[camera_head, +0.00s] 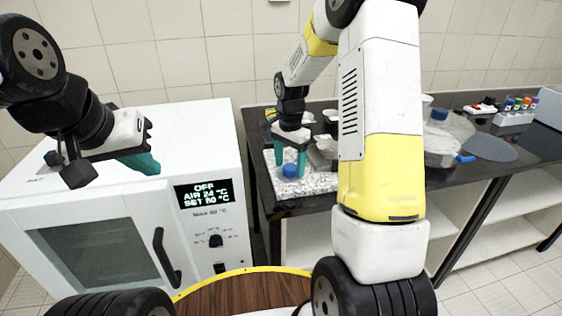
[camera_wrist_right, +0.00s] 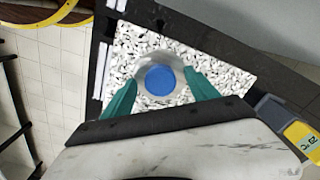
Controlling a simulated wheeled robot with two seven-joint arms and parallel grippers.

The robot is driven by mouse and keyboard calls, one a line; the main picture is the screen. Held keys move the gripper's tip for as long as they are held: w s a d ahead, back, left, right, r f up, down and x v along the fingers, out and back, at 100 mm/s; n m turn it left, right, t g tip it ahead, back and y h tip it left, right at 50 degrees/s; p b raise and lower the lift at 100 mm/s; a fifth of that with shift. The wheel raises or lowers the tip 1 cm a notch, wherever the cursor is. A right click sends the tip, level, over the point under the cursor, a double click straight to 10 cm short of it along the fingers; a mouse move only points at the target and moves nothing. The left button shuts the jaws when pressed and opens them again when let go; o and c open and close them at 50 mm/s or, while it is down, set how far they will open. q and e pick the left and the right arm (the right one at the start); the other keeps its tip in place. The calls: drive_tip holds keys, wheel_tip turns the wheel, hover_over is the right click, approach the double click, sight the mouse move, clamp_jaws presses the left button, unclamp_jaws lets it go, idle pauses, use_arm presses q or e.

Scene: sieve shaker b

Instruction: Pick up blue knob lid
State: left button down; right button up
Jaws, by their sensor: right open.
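A blue knob lid (camera_wrist_right: 160,79) sits on a speckled granite slab; in the right wrist view its round blue knob stands on a pale, clear-looking disc. The knob also shows in the head view (camera_head: 290,171). My right gripper (camera_head: 290,162) is open, pointing down at the lid. Its teal fingers lie on either side of the knob in the right wrist view (camera_wrist_right: 160,84); whether they touch it I cannot tell. My left gripper (camera_head: 142,162) hangs over the white oven, far from the lid; only one teal finger shows clearly.
The granite slab (camera_head: 317,183) lies on the black bench (camera_head: 272,206). The white oven (camera_head: 190,130) stands left of it. A second blue-knobbed clear vessel (camera_head: 440,130), a grey disc (camera_head: 490,148) and a rack of tubes (camera_head: 514,118) stand to the right. A yellow device (camera_wrist_right: 300,137) is near the slab.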

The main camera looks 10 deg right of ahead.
sight(289, 167)
drive_tip(key=c, duration=1.4)
drive_tip(key=shift+c, duration=0.2)
drive_tip(key=shift+r, duration=0.1)
drive_tip(key=shift+r, duration=0.55)
wheel_tip(289, 167, up, 2)
drive_tip(key=shift+r, duration=0.1)
drive_tip(key=s+a, duration=0.3)
drive_tip(key=s, duration=0.4)
drive_tip(key=s+a+r, duration=0.1)
drive_tip(key=s+a, duration=0.2)
drive_tip(key=s, duration=0.4)
drive_tip(key=shift+s+a+r, duration=0.15)
drive_tip(key=shift+s+r, duration=0.15)
drive_tip(key=shift+s, duration=0.1)
